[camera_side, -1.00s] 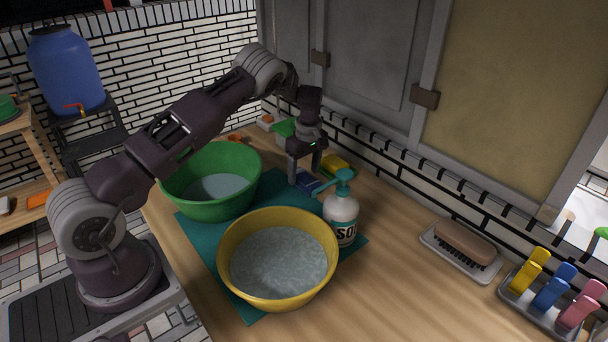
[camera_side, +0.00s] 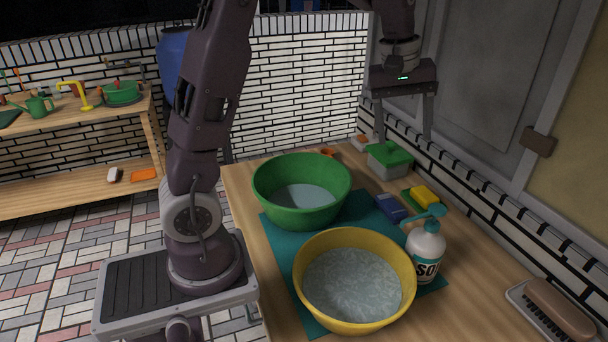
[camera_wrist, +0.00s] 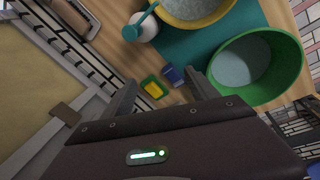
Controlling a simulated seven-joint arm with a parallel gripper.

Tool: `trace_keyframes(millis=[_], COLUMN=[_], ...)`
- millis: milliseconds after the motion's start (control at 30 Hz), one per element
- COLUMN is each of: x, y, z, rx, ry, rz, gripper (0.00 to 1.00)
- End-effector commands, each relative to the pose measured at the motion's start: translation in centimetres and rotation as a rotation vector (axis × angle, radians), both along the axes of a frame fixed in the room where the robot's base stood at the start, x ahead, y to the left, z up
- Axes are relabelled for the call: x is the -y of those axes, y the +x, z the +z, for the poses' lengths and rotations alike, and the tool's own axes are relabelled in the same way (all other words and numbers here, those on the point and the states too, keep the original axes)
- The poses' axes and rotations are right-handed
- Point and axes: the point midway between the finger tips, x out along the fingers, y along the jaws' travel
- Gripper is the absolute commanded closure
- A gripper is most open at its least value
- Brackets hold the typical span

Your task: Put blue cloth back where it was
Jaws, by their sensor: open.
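The blue cloth (camera_side: 391,208) is a small folded dark-blue block lying at the right edge of the teal mat (camera_side: 283,240), between the green basin (camera_side: 262,199) and the yellow sponge. It also shows in the wrist view (camera_wrist: 172,76). My gripper (camera_side: 404,138) is open and empty, its fingers pointing down, raised well above the counter. In the wrist view the cloth appears between my fingers (camera_wrist: 161,82), apart from them.
A yellow sponge (camera_side: 425,195) on a green base lies beside the cloth. A soap bottle (camera_side: 425,248) and a yellow water basin (camera_side: 307,282) stand nearer. A green-lidded box (camera_side: 389,160) stands by the wall. A brush (camera_side: 558,311) lies at front right.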

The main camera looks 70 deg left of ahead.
Motion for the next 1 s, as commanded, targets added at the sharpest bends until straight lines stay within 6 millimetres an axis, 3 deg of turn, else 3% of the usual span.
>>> trace_keyframes(millis=[33, 133, 200, 300, 400, 533, 1000], x=[2.2, 6.4, 8.3, 9.8, 10.2, 10.3, 10.3], y=[-3.3, -11.0, -16.1, -21.6, -24.7, -26.0, -25.9], z=[2.5, 5.1, 5.2, 3.9, 2.4, 1.5, 1.6], rx=[0.053, 0.144, 0.197, 0.248, 0.27, 0.275, 0.275], ry=[0.006, 0.074, 0.153, 0.274, 0.365, 0.408, 0.407], rz=[-0.12, -0.411, -0.6, -0.812, -0.937, -0.994, -0.992], gripper=[0.32, 0.32, 0.32, 0.32, 0.32, 0.32, 0.32])
